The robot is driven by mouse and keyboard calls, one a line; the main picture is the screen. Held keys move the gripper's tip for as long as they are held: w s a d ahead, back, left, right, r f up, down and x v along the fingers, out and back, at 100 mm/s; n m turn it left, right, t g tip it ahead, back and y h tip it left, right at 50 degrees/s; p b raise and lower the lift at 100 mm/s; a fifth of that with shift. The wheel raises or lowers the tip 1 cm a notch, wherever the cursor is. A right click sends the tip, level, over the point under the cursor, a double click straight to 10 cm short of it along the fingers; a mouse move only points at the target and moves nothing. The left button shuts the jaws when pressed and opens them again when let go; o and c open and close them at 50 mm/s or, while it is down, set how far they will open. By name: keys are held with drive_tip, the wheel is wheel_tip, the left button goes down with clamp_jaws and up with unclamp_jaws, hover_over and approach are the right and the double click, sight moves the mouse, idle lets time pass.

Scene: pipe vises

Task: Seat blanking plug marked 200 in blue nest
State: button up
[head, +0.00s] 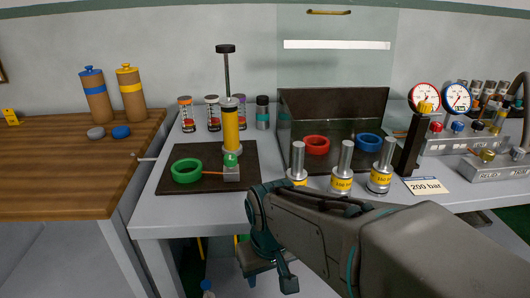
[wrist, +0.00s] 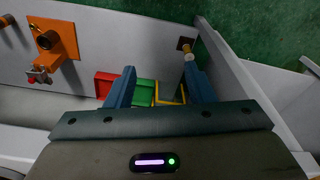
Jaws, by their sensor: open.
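Three silver blanking plugs with yellow bands stand upright in a row near the bench front: left plug (head: 298,160), middle plug (head: 342,165) and right plug (head: 381,168). Their band markings are too small to read surely. The blue nest (head: 369,142) is a blue ring in the dark open-fronted box behind them; it looks empty. My gripper (wrist: 160,68) is open with nothing between its fingers in the wrist view. In the head view my arm crosses in front of the bench, with the gripper hanging low before its front edge, apart from the plugs.
A red ring (head: 316,144) lies beside the blue one, and a green ring (head: 187,170) on a dark mat. A yellow cylinder (head: 231,130) stands upright on the mat. A "200 bar" card (head: 427,186) lies right. Gauges (head: 457,97) stand at the back right.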

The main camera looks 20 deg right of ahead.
wheel_tip(320, 180, up, 23)
drive_tip(key=p, duration=2.1)
wheel_tip(320, 180, up, 8)
drive_tip(key=n+g+p, duration=0.1)
drive_tip(key=n+p, duration=0.7)
drive_tip(key=n, duration=0.9)
hover_over(298, 158)
drive_tip(key=shift+w+d+f+n, duration=0.4)
drive_tip(key=shift+w+n, duration=0.1)
drive_tip(key=shift+n, duration=0.2)
wheel_tip(298, 158, down, 14)
drive_tip(key=shift+a+r, duration=0.1)
drive_tip(key=shift+r, duration=0.15)
clamp_jaws()
